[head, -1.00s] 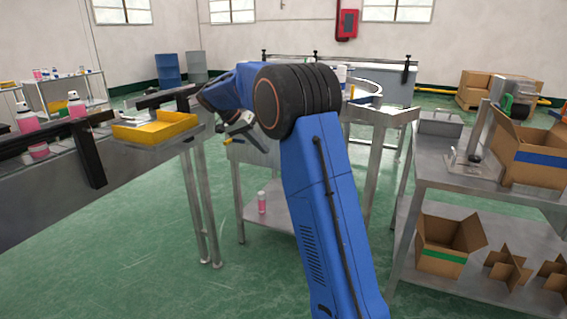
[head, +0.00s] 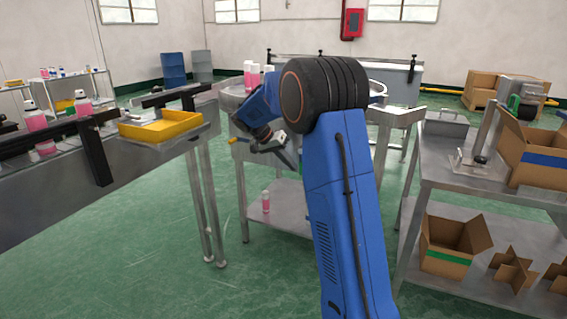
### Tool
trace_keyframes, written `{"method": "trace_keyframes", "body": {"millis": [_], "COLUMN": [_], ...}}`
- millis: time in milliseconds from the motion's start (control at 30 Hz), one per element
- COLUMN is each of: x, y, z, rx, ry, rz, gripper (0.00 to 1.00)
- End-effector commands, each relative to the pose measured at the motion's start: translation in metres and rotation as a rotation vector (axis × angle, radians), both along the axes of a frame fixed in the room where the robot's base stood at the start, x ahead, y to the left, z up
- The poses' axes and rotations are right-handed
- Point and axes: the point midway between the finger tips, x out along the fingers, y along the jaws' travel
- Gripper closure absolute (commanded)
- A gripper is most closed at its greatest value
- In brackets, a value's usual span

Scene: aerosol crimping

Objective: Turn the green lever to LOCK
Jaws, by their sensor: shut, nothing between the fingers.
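I cannot make out the green lever in the head view; my arm covers much of the middle steel table (head: 236,150). My gripper (head: 277,148) hangs at the front of that table, small and partly foreshortened below the blue wrist. It is shut with nothing held. A small yellow-tipped part (head: 236,140) sticks out at the table's front left, a little left of my gripper. I cannot tell whether my gripper touches anything there.
A yellow tray (head: 160,127) sits at the end of the left conveyor, near pink bottles (head: 36,118). Several pink cans (head: 248,75) stand behind my wrist. One pink can (head: 266,202) stands on the lower shelf. The right bench holds a carton (head: 535,150). Green floor (head: 150,240) is clear in front.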

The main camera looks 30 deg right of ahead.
Motion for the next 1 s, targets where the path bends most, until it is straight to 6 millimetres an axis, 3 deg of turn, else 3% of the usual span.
{"method": "trace_keyframes", "body": {"millis": [633,1000], "x": [-0.004,-0.014], "y": [-0.003,-0.010], "z": [0.000,-0.006], "rx": [-0.014,-0.142], "ry": [0.019,0.198], "rz": [0.001,0.002], "gripper": [1.00,1.00]}}
